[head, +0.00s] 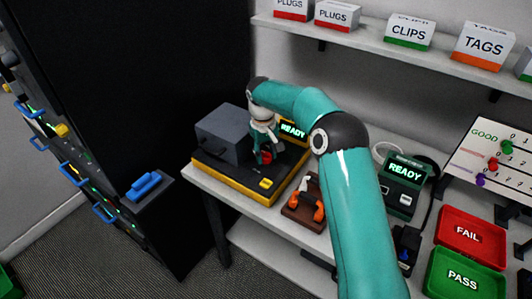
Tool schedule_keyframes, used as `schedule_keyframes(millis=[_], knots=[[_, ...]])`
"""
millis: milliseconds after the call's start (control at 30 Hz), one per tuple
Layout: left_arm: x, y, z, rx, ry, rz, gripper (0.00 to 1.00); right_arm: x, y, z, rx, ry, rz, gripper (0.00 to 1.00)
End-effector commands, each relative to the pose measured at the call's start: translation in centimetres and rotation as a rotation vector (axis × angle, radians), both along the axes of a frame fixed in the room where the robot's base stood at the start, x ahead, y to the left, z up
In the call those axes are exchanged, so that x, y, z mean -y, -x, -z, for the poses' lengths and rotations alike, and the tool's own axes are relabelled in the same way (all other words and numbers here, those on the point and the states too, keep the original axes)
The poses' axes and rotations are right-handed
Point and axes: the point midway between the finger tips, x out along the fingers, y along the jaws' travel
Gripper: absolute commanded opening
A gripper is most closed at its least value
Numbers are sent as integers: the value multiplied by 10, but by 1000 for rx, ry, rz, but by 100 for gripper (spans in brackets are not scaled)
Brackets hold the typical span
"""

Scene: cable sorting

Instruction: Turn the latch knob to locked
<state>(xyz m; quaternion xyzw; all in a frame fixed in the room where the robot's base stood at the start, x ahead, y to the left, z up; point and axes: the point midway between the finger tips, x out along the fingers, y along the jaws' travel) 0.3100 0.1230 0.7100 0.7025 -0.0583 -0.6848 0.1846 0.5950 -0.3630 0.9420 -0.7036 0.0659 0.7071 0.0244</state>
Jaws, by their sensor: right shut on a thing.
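A grey box fixture (222,137) sits on a dark base with yellow edges (232,186) on the workbench. My right arm reaches in from the lower right, and my right gripper (264,156) points down over this base, beside the box. It is shut on a small red part, the latch knob (266,156), which is mostly hidden by the fingers. The knob's angle cannot be made out. A screen reading READY (293,129) stands behind the gripper, on the fixture. My left gripper is not in view.
An orange-handled tool in a brown holder (304,207) stands close to the fixture's right. A second READY unit (404,175), a red FAIL tray (468,232) and a green PASS tray (464,276) lie further right. A shelf (370,50) with labelled boxes hangs above.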

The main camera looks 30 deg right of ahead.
Motion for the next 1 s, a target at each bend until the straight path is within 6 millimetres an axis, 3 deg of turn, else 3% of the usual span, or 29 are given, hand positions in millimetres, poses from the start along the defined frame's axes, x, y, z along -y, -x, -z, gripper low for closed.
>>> schedule_keyframes(millis=[700,733,867,1000], knots=[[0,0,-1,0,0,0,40,0,-1,-1,5,1,86,1],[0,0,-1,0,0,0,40,0,-1,-1,5,1,86,41],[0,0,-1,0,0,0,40,0,-1,-1,4,1,85,61],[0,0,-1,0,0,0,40,0,-1,-1,2,0,85,61]])
